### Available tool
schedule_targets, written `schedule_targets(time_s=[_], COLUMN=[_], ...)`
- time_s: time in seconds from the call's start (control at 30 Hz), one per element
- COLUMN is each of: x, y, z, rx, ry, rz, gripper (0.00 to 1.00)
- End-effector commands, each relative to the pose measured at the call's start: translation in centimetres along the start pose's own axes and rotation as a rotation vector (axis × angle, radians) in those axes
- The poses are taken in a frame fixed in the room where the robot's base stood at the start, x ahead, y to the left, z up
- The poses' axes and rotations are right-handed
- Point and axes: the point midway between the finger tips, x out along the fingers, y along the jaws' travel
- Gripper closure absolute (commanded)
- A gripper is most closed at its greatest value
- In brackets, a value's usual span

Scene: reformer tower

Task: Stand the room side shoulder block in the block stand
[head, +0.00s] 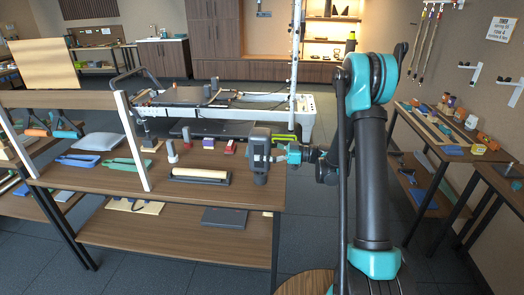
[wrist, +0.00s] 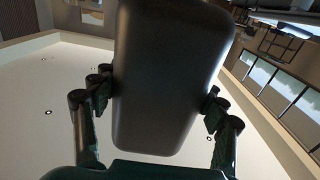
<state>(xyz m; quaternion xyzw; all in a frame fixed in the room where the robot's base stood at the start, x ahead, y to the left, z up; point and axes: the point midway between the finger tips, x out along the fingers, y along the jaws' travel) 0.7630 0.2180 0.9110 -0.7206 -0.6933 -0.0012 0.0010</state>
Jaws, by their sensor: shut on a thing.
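My gripper (head: 282,153) is at the right end of the wooden table, shut on a dark grey padded block with rounded corners, which I take to be the shoulder block (head: 260,148). The block is upright in the head view, near the table's right edge; I cannot tell whether its lower end touches anything. In the wrist view the block (wrist: 168,75) fills the middle, with a finger of my gripper (wrist: 155,108) on each side. I cannot clearly make out the block stand; the block may hide it.
A pale roller in a dark tray (head: 200,176) lies left of the block on the wooden table (head: 110,180). Several small blocks, one red (head: 230,147), stand behind it. The reformer (head: 225,105) is beyond the table. A side bench (head: 445,140) is at right.

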Motion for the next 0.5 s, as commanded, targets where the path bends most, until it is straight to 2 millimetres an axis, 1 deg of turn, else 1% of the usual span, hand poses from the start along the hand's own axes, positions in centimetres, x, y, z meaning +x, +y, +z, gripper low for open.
schedule_targets(time_s=[0.5], x=[0.0], y=[0.0], z=[1.2], rx=[0.000], ry=[0.002], rz=[0.000], gripper=[0.87])
